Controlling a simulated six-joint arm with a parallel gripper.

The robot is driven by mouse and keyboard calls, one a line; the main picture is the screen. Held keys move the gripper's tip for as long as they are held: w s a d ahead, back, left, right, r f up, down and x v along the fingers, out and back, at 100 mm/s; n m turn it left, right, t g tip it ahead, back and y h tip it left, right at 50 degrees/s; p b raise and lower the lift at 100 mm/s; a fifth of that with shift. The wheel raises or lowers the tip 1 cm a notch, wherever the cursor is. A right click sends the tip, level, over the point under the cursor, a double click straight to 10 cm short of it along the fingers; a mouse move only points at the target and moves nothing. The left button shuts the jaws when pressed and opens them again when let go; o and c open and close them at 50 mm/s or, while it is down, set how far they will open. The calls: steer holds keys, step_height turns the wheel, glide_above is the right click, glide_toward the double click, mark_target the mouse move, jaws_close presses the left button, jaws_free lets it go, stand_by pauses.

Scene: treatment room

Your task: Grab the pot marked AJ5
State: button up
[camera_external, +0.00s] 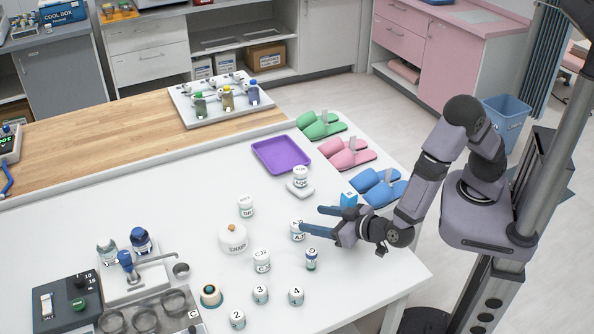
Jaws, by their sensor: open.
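Several small white pots with printed labels stand on the white table. One pot (297,232) stands right by my fingertips; its label begins with an A, but the rest is too small to read surely. Another pot (300,176) with an A-like label sits on a small white stand (300,191). I cannot tell which one reads AJ5. More labelled pots are at left (246,207) and in front (262,261). My gripper (311,219) is open and empty, its fingers pointing left; whether it touches the nearest pot is unclear.
A white SWAPS-like jar (232,239), a small blue-labelled vial (311,260) and numbered pots (260,294) stand nearby. A purple tray (281,168) lies farther back. The table's right front corner is clear.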

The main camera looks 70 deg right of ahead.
mark_target(298, 222)
steer(key=shift+f, duration=1.35)
steer(key=shift+p+x, duration=1.1)
steer(key=shift+x, duration=2.55)
steer(key=shift+a, duration=0.1)
steer(key=shift+c, duration=0.4)
steer(key=c, duration=1.1)
